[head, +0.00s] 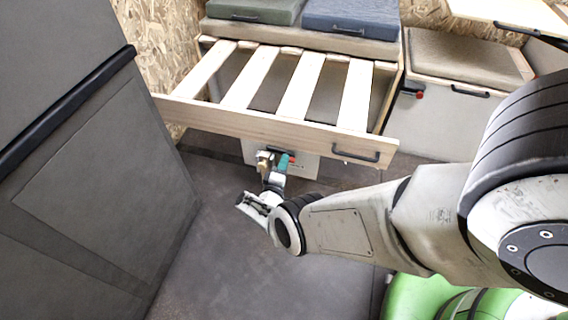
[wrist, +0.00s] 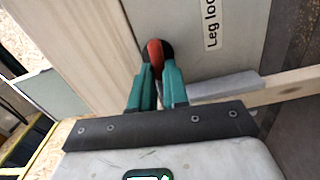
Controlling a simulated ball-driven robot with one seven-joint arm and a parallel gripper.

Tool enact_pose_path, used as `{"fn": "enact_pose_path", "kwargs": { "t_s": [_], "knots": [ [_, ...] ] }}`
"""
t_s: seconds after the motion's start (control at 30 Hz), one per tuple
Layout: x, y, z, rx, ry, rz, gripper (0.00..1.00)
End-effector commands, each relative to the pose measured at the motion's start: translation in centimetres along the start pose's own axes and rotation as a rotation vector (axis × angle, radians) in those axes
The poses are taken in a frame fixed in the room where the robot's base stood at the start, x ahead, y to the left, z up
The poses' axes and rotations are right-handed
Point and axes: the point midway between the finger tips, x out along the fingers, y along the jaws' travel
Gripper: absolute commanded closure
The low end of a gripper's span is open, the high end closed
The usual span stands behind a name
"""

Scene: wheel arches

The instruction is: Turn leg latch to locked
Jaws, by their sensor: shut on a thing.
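The leg latch (wrist: 155,50) is a small red lever on a dark round base, set in a pale panel (wrist: 195,25). A label (wrist: 210,20) beside it begins "Leg loc" and is cut off by the picture edge. My gripper (wrist: 157,76) has teal fingers and is shut on the red lever, which sits between its tips. In the head view, my gripper (head: 283,162) reaches the pale panel (head: 305,165) under the front rail of the slatted frame (head: 290,132). There the latch is mostly hidden by the fingers, and its exact angle cannot be told.
The slatted frame overhangs my gripper, with a black handle (head: 356,154) on its front rail. A tall grey panel (head: 110,180) stands at the left. A bench with a cushion (head: 465,62) is at the right. The dark floor (head: 225,280) in front is clear.

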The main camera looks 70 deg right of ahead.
Motion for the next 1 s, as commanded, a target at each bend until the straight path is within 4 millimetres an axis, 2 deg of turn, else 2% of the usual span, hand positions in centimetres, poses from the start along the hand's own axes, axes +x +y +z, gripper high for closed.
{"fn": "enact_pose_path", "kwargs": {
  "t_s": [0.3, 0.8, 0.83, 1.0],
  "knots": [
    [-0.04, -0.24, -0.11, -0.103, 0.004, -0.004, 1.0],
    [-0.02, -0.24, -0.11, -0.121, 0.005, -0.004, 1.0],
    [-0.02, -0.24, -0.11, -0.121, 0.005, -0.004, 0.83],
    [-0.01, -0.21, -0.07, -0.12, 0.003, -0.002, 0.67]
  ]
}}
